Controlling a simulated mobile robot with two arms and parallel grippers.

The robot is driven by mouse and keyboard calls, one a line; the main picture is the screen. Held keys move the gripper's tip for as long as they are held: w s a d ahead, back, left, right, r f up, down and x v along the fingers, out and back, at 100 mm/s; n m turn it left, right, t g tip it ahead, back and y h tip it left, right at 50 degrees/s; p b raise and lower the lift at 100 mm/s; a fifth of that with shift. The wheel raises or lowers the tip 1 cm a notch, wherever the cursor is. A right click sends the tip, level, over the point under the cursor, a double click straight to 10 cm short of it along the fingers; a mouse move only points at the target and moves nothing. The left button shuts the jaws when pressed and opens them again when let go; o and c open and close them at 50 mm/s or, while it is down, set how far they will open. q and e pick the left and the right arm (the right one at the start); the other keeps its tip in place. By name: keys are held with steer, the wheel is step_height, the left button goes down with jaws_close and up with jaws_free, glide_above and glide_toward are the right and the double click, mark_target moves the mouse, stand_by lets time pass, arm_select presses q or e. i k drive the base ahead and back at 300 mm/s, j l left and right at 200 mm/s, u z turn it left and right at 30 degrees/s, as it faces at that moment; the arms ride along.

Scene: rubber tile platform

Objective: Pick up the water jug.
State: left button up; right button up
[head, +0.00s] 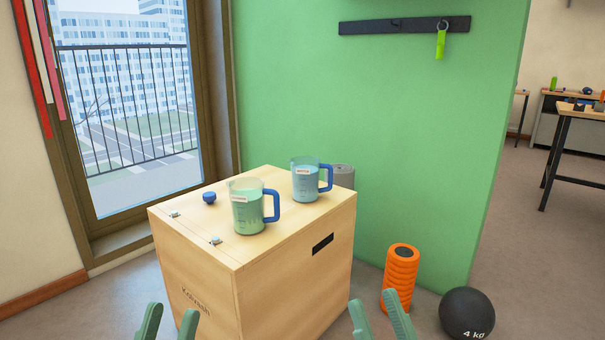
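Two clear jugs with blue handles on their right sides stand upright on a wooden box (190,258). The back right jug (305,184) holds bluish liquid, and its small white label seems to read "WATER". The front left jug (246,212) holds greenish liquid; its label is too small to read surely. My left gripper (172,308) is at the bottom left, open and empty, in front of the box. My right gripper (372,298) is at the bottom, right of the box, also open and empty. Both are apart from the jugs.
A blue cap-like object (209,197) and small metal latches lie on the box top. An orange foam roller (400,280) and a black 4 kg ball (467,313) stand on the floor at right. A green wall (370,110) is behind.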

mark_target(304, 169)
steer(key=i+j+z, duration=0.25)
steer(key=i+j, duration=1.2)
steer(key=i+l, duration=0.05)
steer(key=i, duration=0.1)
